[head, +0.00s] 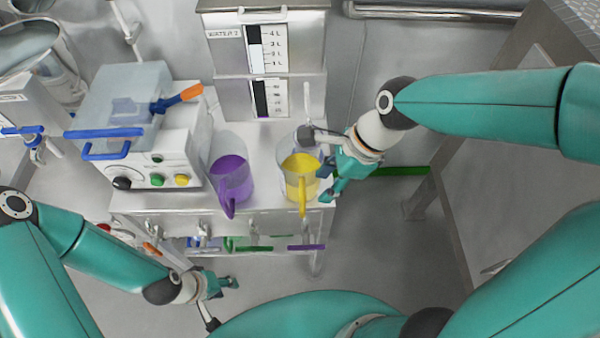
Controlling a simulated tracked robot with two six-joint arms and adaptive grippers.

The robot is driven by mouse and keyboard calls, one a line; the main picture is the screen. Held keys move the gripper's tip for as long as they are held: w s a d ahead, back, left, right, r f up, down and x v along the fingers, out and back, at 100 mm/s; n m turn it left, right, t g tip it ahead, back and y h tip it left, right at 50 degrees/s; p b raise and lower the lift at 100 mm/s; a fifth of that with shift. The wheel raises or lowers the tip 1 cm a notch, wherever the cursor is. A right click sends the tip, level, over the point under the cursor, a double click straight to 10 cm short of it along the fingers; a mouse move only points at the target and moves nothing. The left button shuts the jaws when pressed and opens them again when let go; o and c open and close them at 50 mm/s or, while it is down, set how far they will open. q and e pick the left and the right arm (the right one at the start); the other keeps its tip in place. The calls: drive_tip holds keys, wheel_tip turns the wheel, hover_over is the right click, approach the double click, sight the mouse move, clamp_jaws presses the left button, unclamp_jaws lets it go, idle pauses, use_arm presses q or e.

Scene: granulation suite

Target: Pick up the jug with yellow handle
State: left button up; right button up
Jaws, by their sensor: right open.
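The jug with the yellow handle (297,178) stands upright on the white bench top, near its front right. It is clear, looks yellow inside, and its handle faces the front edge. My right gripper (324,182) is open at the jug's right side, with its fingers close to the wall. I cannot tell whether they touch it. Part of the jug's back is hidden by my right wrist. My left gripper (232,283) is low in front of the bench, away from the jug. Its fingers are too small to read.
A jug with a purple handle (232,178) stands just left of the yellow one. A white machine (160,155) with blue handles fills the bench's left. A steel water tank (267,55) stands behind. Open floor (375,245) lies right of the bench.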

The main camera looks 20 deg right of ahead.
sight(302, 210)
drive_tip(key=x, duration=1.3)
drive_tip(key=shift+s+d+f, duration=0.1)
drive_tip(key=shift+d+f, duration=0.05)
drive_tip(key=shift+f, duration=0.25)
drive_tip(key=shift+c, duration=0.2)
clamp_jaws()
